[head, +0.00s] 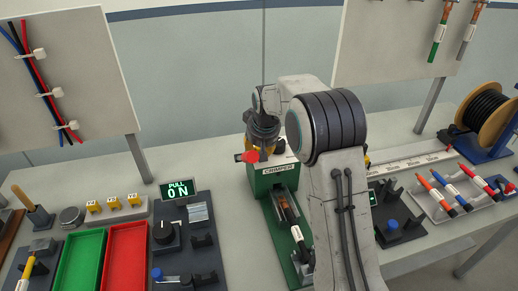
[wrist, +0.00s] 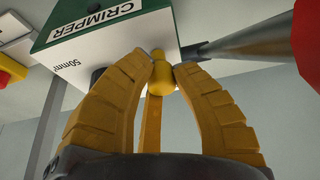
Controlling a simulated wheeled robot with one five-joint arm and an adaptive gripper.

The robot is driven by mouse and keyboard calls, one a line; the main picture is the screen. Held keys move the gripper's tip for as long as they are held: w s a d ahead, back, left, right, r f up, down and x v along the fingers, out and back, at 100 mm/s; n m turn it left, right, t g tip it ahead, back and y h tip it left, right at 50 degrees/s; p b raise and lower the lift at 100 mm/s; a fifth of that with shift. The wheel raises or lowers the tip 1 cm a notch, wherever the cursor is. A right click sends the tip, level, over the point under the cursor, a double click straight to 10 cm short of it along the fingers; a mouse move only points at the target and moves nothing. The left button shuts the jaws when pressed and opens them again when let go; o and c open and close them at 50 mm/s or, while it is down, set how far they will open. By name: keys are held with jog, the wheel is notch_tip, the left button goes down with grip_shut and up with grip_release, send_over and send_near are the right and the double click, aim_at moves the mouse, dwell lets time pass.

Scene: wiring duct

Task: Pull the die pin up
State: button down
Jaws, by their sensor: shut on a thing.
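The green crimper (head: 262,183) with a white label stands on the bench in the middle of the head view. Its white-faced body (wrist: 125,45) fills the top of the wrist view, marked CRIMPER and 50mm. The yellow die pin (wrist: 162,78) shows a rounded knob and a narrower end against the crimper's white face. My gripper (wrist: 163,72) has its yellow ribbed fingers shut on the die pin, with the tips at either side of the knob. In the head view my gripper (head: 263,154) is at the crimper's top, mostly hidden by my wrist.
A grey lever (wrist: 235,45) with a red knob (head: 249,156) is close beside my fingers. A cable with a white label (head: 297,232) lies in the crimper's front.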

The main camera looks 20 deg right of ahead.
jog(key=shift+w+r+p, duration=0.2)
jog(key=shift+r+p, duration=0.2)
jog(key=shift+r, duration=0.85)
jog(key=shift+f, duration=0.1)
jog(key=c, duration=1.5)
grip_release()
jog(key=o, duration=0.5)
jog(key=shift+a+f, duration=0.1)
jog(key=shift+c, duration=0.2)
jog(key=v, duration=1.2)
jog(key=shift+s, duration=0.1)
